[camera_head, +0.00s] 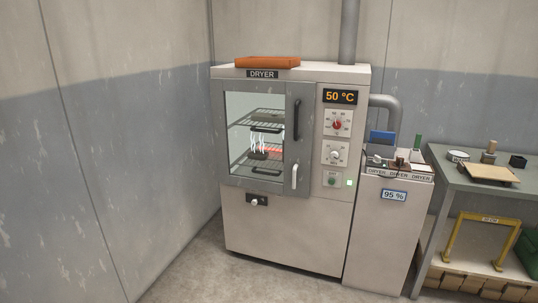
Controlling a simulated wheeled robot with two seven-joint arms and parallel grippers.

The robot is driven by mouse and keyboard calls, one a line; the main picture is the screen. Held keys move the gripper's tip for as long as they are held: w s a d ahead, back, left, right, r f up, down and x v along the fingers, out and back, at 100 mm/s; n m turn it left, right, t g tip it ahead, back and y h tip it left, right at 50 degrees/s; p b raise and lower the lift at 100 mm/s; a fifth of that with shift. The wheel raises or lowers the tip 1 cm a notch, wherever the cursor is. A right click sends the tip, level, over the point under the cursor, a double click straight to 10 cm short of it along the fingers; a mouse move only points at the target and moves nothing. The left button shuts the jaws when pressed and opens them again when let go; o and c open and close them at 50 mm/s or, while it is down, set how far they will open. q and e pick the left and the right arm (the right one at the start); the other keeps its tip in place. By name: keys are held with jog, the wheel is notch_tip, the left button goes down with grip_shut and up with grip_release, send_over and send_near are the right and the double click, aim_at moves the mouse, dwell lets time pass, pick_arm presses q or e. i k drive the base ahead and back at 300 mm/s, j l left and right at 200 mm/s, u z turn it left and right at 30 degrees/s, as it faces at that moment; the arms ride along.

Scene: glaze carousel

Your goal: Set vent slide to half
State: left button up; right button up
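The dryer (290,236) is a beige cabinet standing in the corner, labelled DRYER. On its lower front is a small dark slot with a pale round knob (253,202), which looks like the vent slide. The knob sits near the left part of the slot. Its markings are too small to read. Neither of my grippers is in view.
The dryer's glass door (255,138) is shut, with racks and a glowing red spot inside. The control panel (335,140) shows 50 °C above two dials. A side cabinet reads 95 % (394,195). A grey table (459,187) stands right. Floor in front is clear.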

aim_at(254, 200)
jog(key=i+j+u, duration=0.15)
jog(key=i+u, duration=0.6)
jog(key=i, duration=0.2)
jog(key=i+l+u, duration=0.1)
jog(key=i+u, duration=0.3)
jog(key=i, duration=0.1)
